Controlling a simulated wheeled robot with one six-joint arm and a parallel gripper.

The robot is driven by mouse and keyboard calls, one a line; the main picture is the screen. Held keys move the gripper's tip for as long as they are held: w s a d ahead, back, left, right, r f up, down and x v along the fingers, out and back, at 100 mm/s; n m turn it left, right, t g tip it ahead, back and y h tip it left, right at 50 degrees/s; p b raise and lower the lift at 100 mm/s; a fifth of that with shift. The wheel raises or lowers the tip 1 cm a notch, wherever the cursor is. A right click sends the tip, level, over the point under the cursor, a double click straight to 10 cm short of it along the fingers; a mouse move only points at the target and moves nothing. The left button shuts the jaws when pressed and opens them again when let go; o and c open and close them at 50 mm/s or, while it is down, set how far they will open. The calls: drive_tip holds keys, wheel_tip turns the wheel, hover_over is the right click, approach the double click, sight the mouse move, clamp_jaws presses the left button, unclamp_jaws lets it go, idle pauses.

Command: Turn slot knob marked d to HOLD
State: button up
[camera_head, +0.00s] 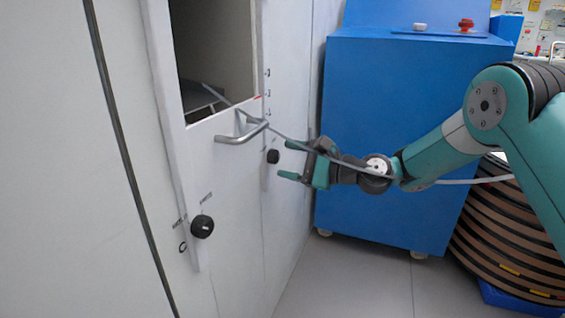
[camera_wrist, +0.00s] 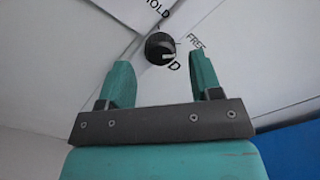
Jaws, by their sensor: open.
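The black round knob marked D (camera_wrist: 160,46) shows in the wrist view, on a pale panel. The word HOLD is at its upper left, FREE at its right, and the letter D just below it. A pale mark shows on the knob, but I cannot tell surely where it points. In the head view, the farther black knob (camera_head: 273,156) on the white wall appears to be this one. My gripper (camera_head: 284,160) is open and faces it, with its two green fingers apart. In the wrist view the knob lies beyond and between the fingertips (camera_wrist: 161,63), seemingly not touched.
A nearer black knob (camera_head: 202,227) sits low on the white wall. A grey bar handle (camera_head: 242,134) juts out above, below an open window. A blue cabinet (camera_head: 400,100) stands behind; a ringed stack (camera_head: 500,235) is at right.

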drive_tip(key=shift+x, duration=1.1)
drive_tip(key=c, duration=0.9)
drive_tip(key=shift+c, duration=0.2)
